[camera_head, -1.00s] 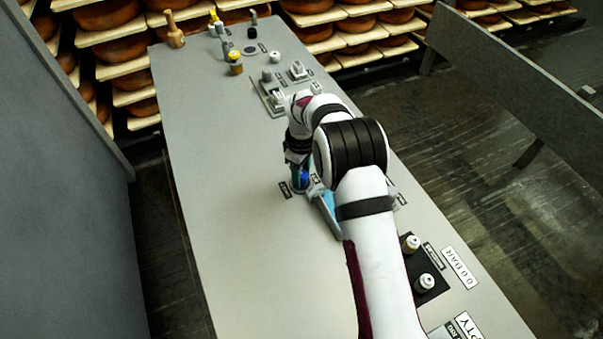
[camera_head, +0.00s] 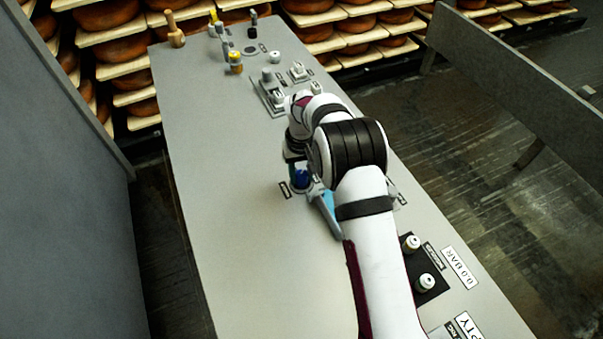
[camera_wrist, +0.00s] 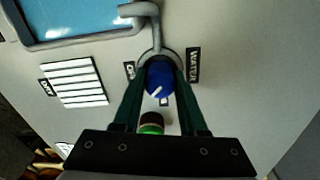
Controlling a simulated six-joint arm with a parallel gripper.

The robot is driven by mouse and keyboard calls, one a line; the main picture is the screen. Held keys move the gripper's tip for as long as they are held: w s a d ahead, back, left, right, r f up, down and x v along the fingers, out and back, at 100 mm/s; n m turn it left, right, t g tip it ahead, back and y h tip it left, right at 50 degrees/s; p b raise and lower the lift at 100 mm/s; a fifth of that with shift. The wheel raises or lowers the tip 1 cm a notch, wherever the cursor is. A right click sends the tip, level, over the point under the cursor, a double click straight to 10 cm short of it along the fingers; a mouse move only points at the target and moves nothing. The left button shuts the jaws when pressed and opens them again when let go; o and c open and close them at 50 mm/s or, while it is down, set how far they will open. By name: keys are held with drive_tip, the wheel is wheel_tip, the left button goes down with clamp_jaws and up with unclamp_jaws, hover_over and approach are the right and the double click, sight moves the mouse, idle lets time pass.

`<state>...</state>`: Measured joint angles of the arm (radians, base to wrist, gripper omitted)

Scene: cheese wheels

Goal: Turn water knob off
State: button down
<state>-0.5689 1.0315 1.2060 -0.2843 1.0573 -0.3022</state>
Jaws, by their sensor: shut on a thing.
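The blue water knob (camera_wrist: 158,80) has a white pointer line that points toward the lower left in the wrist view. It sits on a grey round base beside a label reading WATER (camera_wrist: 193,65). A second small label (camera_wrist: 129,70) stands on the knob's other side. My gripper (camera_wrist: 160,72) has its two dark green fingers shut on the knob, one on each side. In the head view the knob (camera_head: 300,180) shows below my gripper (camera_head: 297,166), partly hidden by the wrist.
A grey spout (camera_wrist: 145,12) reaches over a basin of blue water (camera_wrist: 75,15). A white slatted panel (camera_wrist: 75,82) lies nearby. A green-banded cylinder (camera_wrist: 151,123) shows between the fingers near the palm. The left part of the counter (camera_head: 230,230) is clear.

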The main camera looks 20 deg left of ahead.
drive_tip(key=m, duration=0.4)
drive_tip(key=shift+m, duration=0.3)
drive_tip(key=m, duration=0.4)
drive_tip(key=shift+m, duration=0.3)
drive_tip(key=shift+c, duration=2.2)
unclamp_jaws()
